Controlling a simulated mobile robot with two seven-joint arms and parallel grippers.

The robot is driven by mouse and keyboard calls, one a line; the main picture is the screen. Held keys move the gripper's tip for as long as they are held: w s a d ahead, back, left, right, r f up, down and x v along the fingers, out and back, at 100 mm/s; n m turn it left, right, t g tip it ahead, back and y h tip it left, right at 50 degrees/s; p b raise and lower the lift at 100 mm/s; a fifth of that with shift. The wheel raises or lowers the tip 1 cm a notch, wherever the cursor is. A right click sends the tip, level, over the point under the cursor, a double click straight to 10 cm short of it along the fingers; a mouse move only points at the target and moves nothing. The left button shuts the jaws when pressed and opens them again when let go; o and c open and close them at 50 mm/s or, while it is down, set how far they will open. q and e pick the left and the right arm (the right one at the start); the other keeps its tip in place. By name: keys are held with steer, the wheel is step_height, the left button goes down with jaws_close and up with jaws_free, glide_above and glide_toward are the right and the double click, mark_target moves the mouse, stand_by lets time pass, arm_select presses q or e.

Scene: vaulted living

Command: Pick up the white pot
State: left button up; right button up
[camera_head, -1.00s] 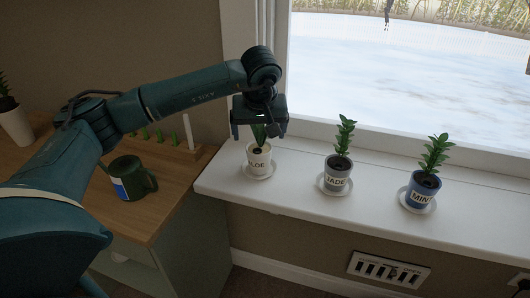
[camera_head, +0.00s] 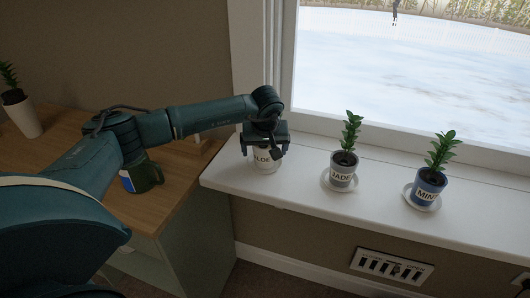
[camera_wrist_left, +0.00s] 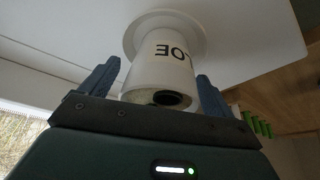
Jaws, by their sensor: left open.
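The white pot (camera_head: 264,163), with "ALOE" lettering partly covered, stands upright on its saucer near the left end of the windowsill. In the left wrist view the white pot (camera_wrist_left: 160,72) lies between the two open fingers of my left gripper (camera_wrist_left: 157,76). A gap shows on the left side. The right finger is close to the pot's wall, and I cannot tell whether it touches. My right gripper is not in view.
A grey JADE pot (camera_head: 342,170) and a blue MINT pot (camera_head: 428,187) stand on saucers farther right on the windowsill (camera_head: 300,190). A green mug (camera_head: 146,174) is on the wooden desk under my left arm. A white planter (camera_head: 22,114) is at far left.

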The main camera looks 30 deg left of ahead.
arm_select(q)
steer(key=shift+c, duration=0.5)
steer(key=shift+r, duration=0.1)
steer(key=c, duration=1.2)
